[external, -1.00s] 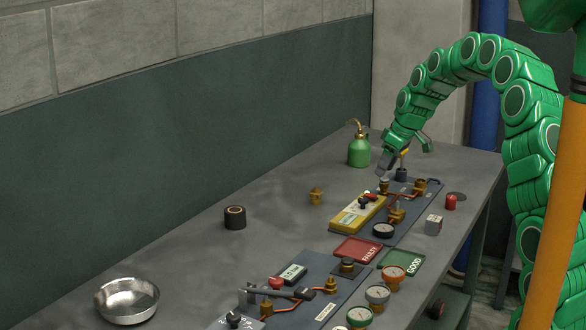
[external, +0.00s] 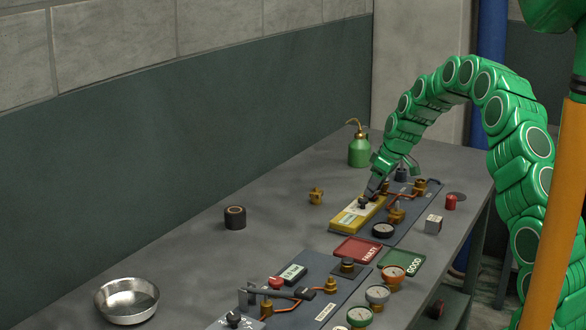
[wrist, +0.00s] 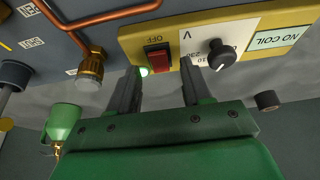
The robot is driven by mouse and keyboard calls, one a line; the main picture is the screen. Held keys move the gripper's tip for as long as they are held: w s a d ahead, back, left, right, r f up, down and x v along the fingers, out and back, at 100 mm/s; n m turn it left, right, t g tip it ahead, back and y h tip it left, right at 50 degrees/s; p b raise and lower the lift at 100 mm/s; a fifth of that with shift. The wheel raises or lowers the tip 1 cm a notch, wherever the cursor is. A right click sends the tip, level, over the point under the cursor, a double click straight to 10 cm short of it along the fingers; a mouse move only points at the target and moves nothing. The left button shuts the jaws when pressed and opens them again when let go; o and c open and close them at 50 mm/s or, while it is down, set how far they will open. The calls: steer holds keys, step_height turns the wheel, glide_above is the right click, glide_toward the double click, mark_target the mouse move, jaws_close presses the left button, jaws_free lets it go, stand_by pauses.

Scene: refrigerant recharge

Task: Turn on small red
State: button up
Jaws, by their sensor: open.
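The small red rocker switch (wrist: 158,58) sits on the yellow panel (wrist: 205,24) in the wrist view, beside the word OFF. A small green light (wrist: 144,72) glows at its edge. Which way the switch is tipped I cannot tell. My gripper (wrist: 161,68) is open and empty, its two dark fingertips close to the panel on either side of the switch; contact is not clear. In the external view my gripper (external: 373,190) reaches down over the far end of the yellow panel (external: 355,214) and hides the switch.
On the panel are a black knob (wrist: 221,54) and a NO COIL display (wrist: 287,38). Copper pipe and a brass fitting (wrist: 91,66) lie beside it. A green oil can (external: 359,150) stands behind; red (external: 358,249) and green (external: 402,262) trays lie nearer.

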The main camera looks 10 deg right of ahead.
steer(key=shift+w+a+f, duration=0.15)
steer(key=shift+a+f, duration=0.05)
steer(key=shift+f, duration=0.25)
steer(key=shift+c, duration=0.2)
jaws_close()
steer(key=shift+w+a+g+h, duration=0.15)
steer(key=shift+w+g+h, duration=0.1)
steer(key=shift+g+h, duration=0.55)
